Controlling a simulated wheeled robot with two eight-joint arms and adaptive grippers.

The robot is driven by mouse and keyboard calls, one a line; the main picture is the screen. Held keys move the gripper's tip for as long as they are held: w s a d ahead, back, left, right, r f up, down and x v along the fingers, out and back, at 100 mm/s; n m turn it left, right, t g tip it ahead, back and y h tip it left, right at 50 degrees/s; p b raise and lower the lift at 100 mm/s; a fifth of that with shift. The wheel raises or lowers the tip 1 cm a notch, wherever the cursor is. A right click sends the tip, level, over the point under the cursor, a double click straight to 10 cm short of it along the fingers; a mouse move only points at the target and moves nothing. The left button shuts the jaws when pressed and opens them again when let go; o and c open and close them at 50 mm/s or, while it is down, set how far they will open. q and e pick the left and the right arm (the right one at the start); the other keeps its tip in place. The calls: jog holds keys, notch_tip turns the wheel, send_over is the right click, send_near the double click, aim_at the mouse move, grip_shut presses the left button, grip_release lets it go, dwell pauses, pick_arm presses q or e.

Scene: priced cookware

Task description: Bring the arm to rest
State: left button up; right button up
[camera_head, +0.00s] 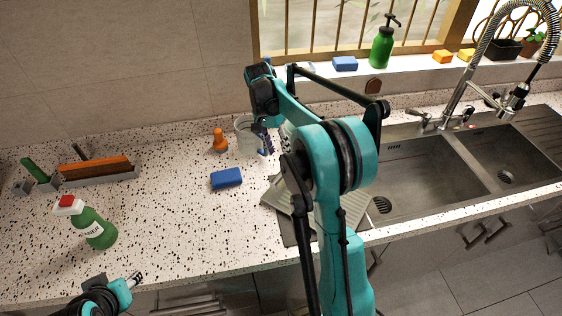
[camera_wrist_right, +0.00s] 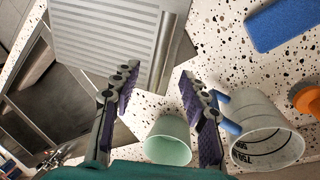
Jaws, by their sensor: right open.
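My right arm crosses the middle of the head view. Its gripper (camera_head: 263,140) is above the counter beside a clear measuring cup (camera_head: 243,136). In the right wrist view the right gripper (camera_wrist_right: 160,82) is open, with nothing between its fingers. A pale green cup (camera_wrist_right: 168,142) shows beyond and between them, and the measuring cup (camera_wrist_right: 268,140) is to the right. A small blue piece (camera_wrist_right: 224,112) shows beside the right-hand finger; I cannot tell what it belongs to. My left gripper (camera_head: 134,280) is low at the counter's front edge, too small to read.
A grey ridged drying mat (camera_head: 292,205) lies by the double sink (camera_head: 425,170). A blue sponge (camera_head: 226,178), an orange object (camera_head: 219,141), a green spray bottle (camera_head: 96,229) and a rack (camera_head: 98,172) stand on the counter. The tall faucet (camera_head: 459,92) rises behind the sink.

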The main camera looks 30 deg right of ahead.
jog(key=s+a+r+n+t+b, duration=0.1)
jog(key=s+a+r+n+t, duration=0.15)
jog(key=s+a+n, duration=0.2)
jog(key=s+a+r+n+t+b, duration=0.2)
jog(key=s+a+n+t, duration=0.1)
jog(key=s+a, duration=0.25)
jog(key=s+a+f+n+t, duration=0.2)
jog(key=s+f, duration=0.1)
jog(key=s, duration=0.2)
jog(key=s+a+f+n+t+y+b, duration=0.1)
jog(key=s+a+f+n+t, duration=0.1)
jog(key=s, duration=0.4)
jog(key=shift+a+f+n+b, duration=0.3)
jog(key=shift+f+n, duration=0.35)
jog(key=shift+f, duration=0.3)
